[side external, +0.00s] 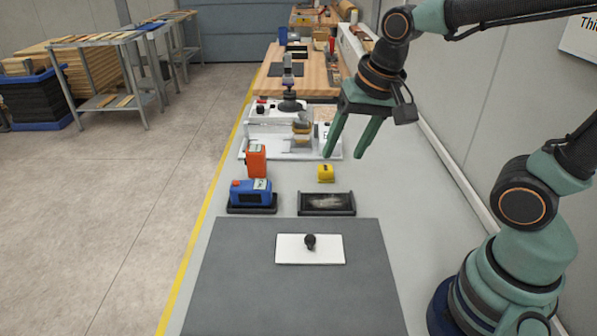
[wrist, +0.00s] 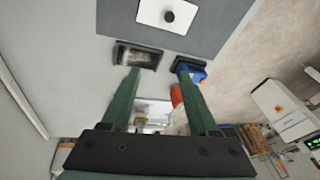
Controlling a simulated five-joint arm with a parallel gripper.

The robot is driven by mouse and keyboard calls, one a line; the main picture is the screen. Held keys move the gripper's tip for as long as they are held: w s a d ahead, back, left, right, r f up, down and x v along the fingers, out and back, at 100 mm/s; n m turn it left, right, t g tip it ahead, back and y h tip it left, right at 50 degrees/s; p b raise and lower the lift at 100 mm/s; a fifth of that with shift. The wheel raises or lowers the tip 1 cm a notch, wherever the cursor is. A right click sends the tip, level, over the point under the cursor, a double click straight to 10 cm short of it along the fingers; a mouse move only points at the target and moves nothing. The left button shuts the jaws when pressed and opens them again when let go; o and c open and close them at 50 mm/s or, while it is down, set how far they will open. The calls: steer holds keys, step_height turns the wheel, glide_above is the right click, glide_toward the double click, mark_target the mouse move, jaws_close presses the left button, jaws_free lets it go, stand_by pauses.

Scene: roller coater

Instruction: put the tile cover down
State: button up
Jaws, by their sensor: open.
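The tile cover (side external: 290,254) appears to be the white rectangular plate with a black knob (side external: 310,241). It lies flat on the dark grey mat (side external: 230,290). In the wrist view the white plate (wrist: 183,8) shows at the top edge, partly cut off. My gripper (side external: 342,155) is open with nothing between its fingers. It hangs in the air behind and above the plate, to the right of the white machine. In the wrist view my gripper (wrist: 158,72) has both green fingers spread apart.
A black tray (side external: 327,211) with a whitish patch and a blue device (side external: 251,193) on a dark base stand behind the mat. An orange device (side external: 256,161), a small yellow block (side external: 325,173) and a white machine (side external: 267,120) stand farther back. The bench right of the mat is bare.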

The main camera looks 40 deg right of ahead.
steer(key=shift+s+d+r+n+t, duration=0.35)
steer(key=shift+s+d+r+n, duration=0.05)
steer(key=shift+n, duration=0.65)
steer(key=shift+s+d+r+n+t, duration=0.35)
steer(key=shift+d+r+n, duration=0.1)
steer(key=shift+n, duration=0.65)
steer(key=shift+s+d+r+n+t, duration=0.3)
steer(key=shift+s+d+r+n, duration=0.1)
steer(key=shift+n, duration=0.65)
